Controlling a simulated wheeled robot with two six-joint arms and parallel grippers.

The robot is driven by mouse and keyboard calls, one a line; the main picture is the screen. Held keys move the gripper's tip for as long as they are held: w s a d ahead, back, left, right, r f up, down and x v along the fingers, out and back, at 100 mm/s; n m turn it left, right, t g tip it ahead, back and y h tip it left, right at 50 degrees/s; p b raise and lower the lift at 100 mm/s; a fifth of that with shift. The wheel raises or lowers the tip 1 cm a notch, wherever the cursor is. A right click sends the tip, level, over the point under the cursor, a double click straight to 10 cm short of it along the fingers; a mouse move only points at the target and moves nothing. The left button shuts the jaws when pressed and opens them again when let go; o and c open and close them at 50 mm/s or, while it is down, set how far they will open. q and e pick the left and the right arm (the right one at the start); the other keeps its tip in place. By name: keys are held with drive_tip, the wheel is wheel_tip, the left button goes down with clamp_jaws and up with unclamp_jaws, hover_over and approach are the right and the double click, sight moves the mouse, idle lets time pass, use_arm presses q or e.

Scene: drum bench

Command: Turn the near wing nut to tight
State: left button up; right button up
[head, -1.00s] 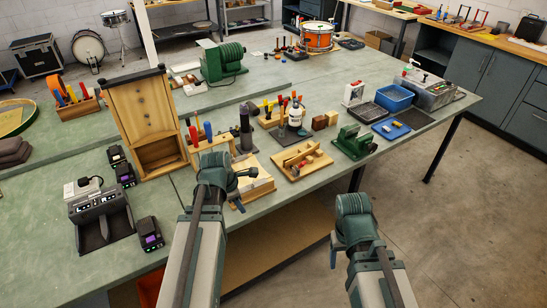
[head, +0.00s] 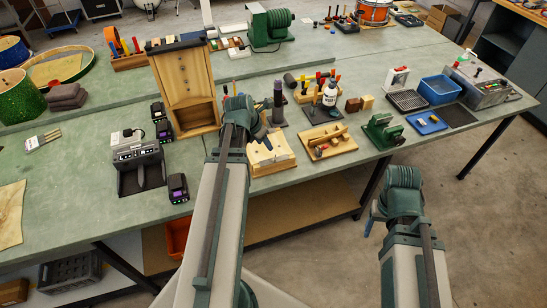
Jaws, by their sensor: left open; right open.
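I cannot make out the near wing nut; it is too small or hidden. A pale wooden block fixture (head: 274,157) with small dark parts on top sits near the bench's front edge. My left gripper (head: 263,136) is over the back left of this fixture, open, with its arm hiding part of it. I cannot tell whether it touches anything. My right gripper (head: 370,223) is open and empty, off the bench, in front of its near edge.
A wooden tray (head: 346,146) and a green vise (head: 383,132) stand right of the fixture. A tall wooden cabinet (head: 185,85) and a dark charger station (head: 139,168) stand left. A white bottle (head: 328,97) and upright tools are behind. Bare bench top (head: 85,175) lies far left.

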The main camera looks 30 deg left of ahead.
sight(274, 159)
use_arm(q)
drive_tip(key=b+x, duration=1.1)
drive_tip(key=x, duration=0.2)
drive_tip(key=shift+s, duration=0.15)
drive_tip(key=shift+r, duration=0.1)
clamp_jaws()
